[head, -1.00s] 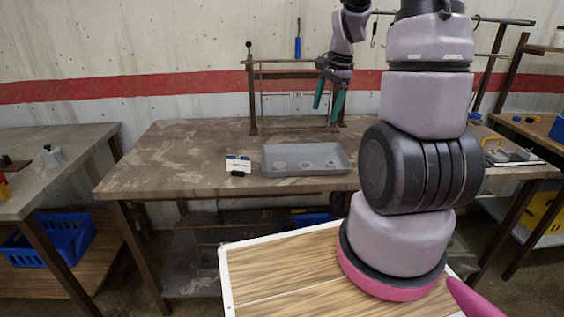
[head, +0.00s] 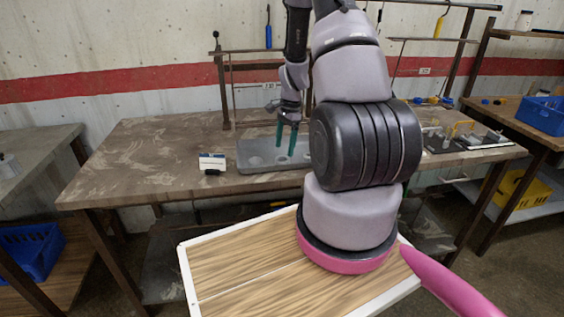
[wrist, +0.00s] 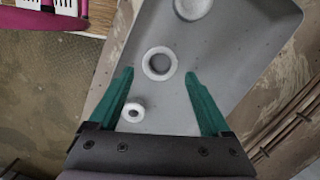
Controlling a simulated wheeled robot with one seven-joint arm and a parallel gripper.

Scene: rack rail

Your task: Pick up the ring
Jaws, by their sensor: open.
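A grey tray (head: 262,168) stands on the brown workbench. In the wrist view the tray (wrist: 235,70) holds three pale round ring shapes in a row. A small thick white ring (wrist: 133,112) lies beside my left finger. A wider flat ring (wrist: 147,63) shows between the fingertips, and the largest ring (wrist: 178,10) is cut by the top edge. I cannot tell which one the task names. My gripper (head: 285,150) has green fingers, is open and empty, and points down over the tray. My arm hides the tray's right end in the head view.
A small white and blue box (head: 212,162) stands on the workbench (head: 135,165) left of the tray. A dark metal rack frame (head: 226,95) rises behind it. Tools lie on the bench's right part. The bench's left part is clear.

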